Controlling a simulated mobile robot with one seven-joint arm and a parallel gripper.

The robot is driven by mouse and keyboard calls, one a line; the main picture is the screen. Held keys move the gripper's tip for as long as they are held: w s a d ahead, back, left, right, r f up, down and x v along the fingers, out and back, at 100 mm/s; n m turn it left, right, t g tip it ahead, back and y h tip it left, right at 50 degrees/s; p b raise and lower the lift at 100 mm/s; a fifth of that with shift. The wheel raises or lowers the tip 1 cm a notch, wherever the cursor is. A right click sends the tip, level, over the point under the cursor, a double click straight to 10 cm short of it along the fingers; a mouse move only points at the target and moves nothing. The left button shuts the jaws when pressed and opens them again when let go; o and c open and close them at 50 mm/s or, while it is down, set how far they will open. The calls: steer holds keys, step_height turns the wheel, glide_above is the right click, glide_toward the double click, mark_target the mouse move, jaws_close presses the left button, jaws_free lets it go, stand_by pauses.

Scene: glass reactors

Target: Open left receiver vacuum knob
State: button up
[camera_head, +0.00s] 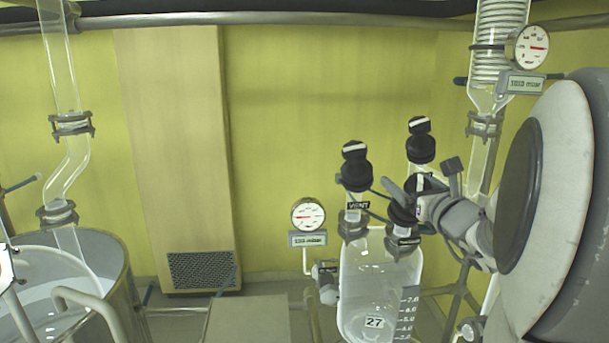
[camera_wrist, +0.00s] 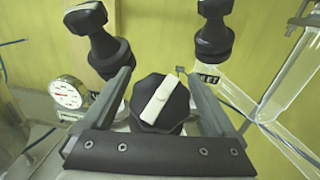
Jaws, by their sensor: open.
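The glass receiver (camera_head: 378,295) marked 27 carries several black knobs with white bars on top. One knob (camera_head: 354,168) above the VENT label stands at its left; another knob (camera_head: 420,142) stands farther back. The front knob (camera_head: 402,214) is partly covered by my gripper (camera_head: 408,188); its label is too small to read. In the wrist view this knob (camera_wrist: 160,103) lies between the two fingers of my open gripper (camera_wrist: 161,78), its white bar slanted. Gaps show on both sides of it. Which knob is the vacuum one I cannot read.
A round gauge (camera_head: 308,214) stands left of the receiver. In the wrist view, the other two knobs (camera_wrist: 100,40) (camera_wrist: 214,35) rise just beyond the fingertips. A coil condenser (camera_head: 497,45) with a gauge stands at upper right, and a steel vessel (camera_head: 110,265) at left.

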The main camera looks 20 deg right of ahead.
mark_target(399, 212)
steer(key=c, duration=1.4)
steer(key=shift+n+y, duration=0.3)
steer(key=n+y, duration=0.2)
steer(key=n+y+b, duration=0.1)
steer(key=n+y, duration=0.1)
steer(key=shift+a+f, duration=0.15)
steer(key=shift+a, duration=0.25)
steer(key=n+g+y, duration=0.1)
steer(key=n+y, duration=0.1)
steer(key=n, duration=0.1)
steer(key=a+n+g+y, duration=0.1)
steer(key=n+g+y, duration=0.1)
steer(key=n+y, duration=0.1)
steer(key=shift+s, duration=0.15)
steer(key=n+g+y+p, duration=0.1)
steer(key=n, duration=0.1)
steer(key=n+g+y+p, duration=0.1)
steer(key=n+g, duration=0.1)
steer(key=a+n+g+y+p, duration=0.1)
steer(key=n+g+y, duration=0.1)
steer(key=shift+s+f, duration=0.15)
steer(key=shift+s, duration=0.25)
steer(key=shift+s+a+f+n+g+p, duration=0.1)
steer(key=shift+s+f+n+g+p, duration=0.1)
steer(key=shift+n+g+p, duration=0.65)
steer(key=shift+s+a+f+n+g+p, duration=0.1)
steer(key=shift+s+f+n+g+p, duration=0.05)
steer(key=shift+n+g+p, duration=0.7)
steer(key=shift+f, duration=0.1)
